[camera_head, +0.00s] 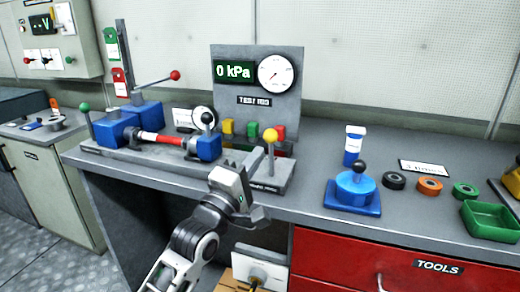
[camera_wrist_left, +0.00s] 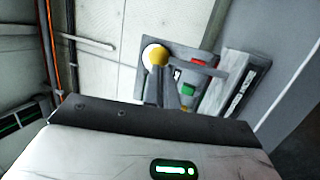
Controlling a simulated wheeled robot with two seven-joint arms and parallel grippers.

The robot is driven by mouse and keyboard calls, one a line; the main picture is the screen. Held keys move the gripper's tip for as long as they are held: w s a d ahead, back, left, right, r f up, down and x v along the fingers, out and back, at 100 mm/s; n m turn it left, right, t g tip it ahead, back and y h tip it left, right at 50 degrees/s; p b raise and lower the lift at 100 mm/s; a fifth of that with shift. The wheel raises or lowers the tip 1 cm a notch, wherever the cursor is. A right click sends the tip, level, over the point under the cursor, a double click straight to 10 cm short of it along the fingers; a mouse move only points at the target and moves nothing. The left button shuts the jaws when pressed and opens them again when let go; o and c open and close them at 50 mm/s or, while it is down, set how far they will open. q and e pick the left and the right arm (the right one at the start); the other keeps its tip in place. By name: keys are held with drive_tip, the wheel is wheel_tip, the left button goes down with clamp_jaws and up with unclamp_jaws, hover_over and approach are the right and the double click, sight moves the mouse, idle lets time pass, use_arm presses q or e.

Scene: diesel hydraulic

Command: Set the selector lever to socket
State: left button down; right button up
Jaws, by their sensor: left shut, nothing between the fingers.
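A lever with a yellow ball knob (camera_head: 270,135) stands near the right end of the grey test bench (camera_head: 278,183); I take it as the selector lever. Its shaft stands close to upright. A small dark label at its base is too small to read. My left gripper (camera_head: 252,160) is shut and empty, with its fingertips just left of and below the yellow knob. In the left wrist view the yellow knob (camera_wrist_left: 156,57) shows right beyond the fingers; I cannot tell whether they touch the lever.
Blue blocks hold a red and silver cylinder (camera_head: 160,138) on the bench's left. A gauge panel (camera_head: 258,110) reading 0 kPa stands behind. Yellow, green and red blocks (camera_head: 253,129) sit behind the lever. A blue pump-like unit (camera_head: 353,190) and green tray (camera_head: 489,220) stand right.

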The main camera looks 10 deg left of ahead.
sight(265, 140)
use_arm(q)
drive_tip(key=shift+x, duration=1.2)
use_arm(e)
drive_tip(key=shift+w+r, duration=0.15)
drive_tip(key=shift+w, duration=0.05)
use_arm(q)
drive_tip(key=shift+w+r+p, duration=0.1)
drive_tip(key=shift+r+p, duration=0.3)
drive_tip(key=shift+p, duration=0.6)
drive_tip(key=shift+w+r+y+p, duration=0.15)
drive_tip(key=shift+r+y+p, duration=0.15)
drive_tip(key=shift+p, duration=0.55)
drive_tip(key=shift+w+r+g+p, duration=0.1)
drive_tip(key=shift+w+g+p, duration=0.1)
drive_tip(key=shift+g+p, duration=0.4)
drive_tip(key=shift+w+p, duration=0.15)
drive_tip(key=shift+p, duration=0.65)
drive_tip(key=shift+w+p, duration=0.15)
drive_tip(key=shift+p, duration=0.35)
drive_tip(key=shift+g, duration=0.3)
use_arm(e)
drive_tip(key=r, duration=0.1)
drive_tip(key=s+d+r, duration=0.1)
drive_tip(key=shift+d+r+n+g+h, duration=0.15)
drive_tip(key=shift+r+n+g+h, duration=0.15)
drive_tip(key=shift+n+g, duration=0.1)
